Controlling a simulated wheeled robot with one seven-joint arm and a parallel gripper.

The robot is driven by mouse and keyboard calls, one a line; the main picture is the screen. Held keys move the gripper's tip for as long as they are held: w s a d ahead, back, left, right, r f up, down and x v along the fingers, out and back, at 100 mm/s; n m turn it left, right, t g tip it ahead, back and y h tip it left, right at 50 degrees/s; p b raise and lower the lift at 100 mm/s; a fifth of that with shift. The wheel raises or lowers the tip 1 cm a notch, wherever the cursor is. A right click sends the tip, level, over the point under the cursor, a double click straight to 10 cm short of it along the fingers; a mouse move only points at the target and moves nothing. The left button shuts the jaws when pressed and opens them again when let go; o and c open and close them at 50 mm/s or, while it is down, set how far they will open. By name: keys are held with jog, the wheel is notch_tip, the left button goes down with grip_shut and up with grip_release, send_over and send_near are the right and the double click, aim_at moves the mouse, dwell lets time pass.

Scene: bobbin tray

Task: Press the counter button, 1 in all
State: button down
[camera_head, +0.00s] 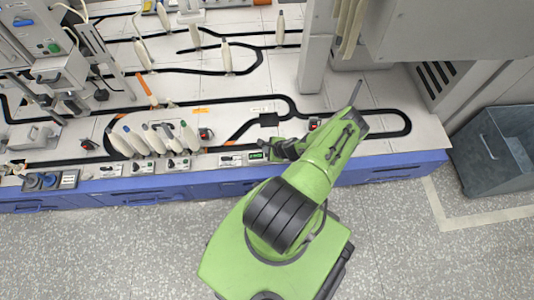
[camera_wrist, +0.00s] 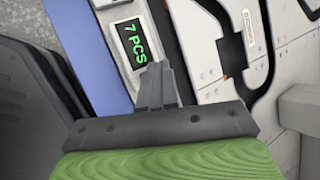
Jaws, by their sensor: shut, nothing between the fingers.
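The counter (camera_head: 256,156) sits at the front edge of the bench, above the blue drawers. In the wrist view its green display (camera_wrist: 131,42) reads "7 PCS". My gripper (camera_head: 272,152) is beside the counter, to the right of its display in the head view. In the wrist view the fingers of my gripper (camera_wrist: 155,68) are together and empty, with their tips close to the lower right corner of the display. I cannot make out the counter button; the fingers may hide it. I cannot tell whether the tips touch anything.
A bobbin tray (camera_head: 163,135) with several pale bobbins stands to the left. Other panels (camera_head: 232,160) line the front edge. A black track (camera_head: 200,72) loops over the white bench. A grey post (camera_head: 315,60) rises behind my arm. A grey bin (camera_head: 500,150) stands at right.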

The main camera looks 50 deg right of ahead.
jog(key=shift+f, duration=0.1)
dwell(0.7)
jog(key=shift+f, duration=0.35)
jog(key=shift+f, duration=0.45)
dwell(0.6)
jog(key=shift+r+p, duration=0.5)
jog(key=shift+r, duration=0.4)
notch_tip(320, 180, up, 5)
jog(key=p, duration=0.4)
jog(key=shift+r, duration=0.1)
dwell(0.6)
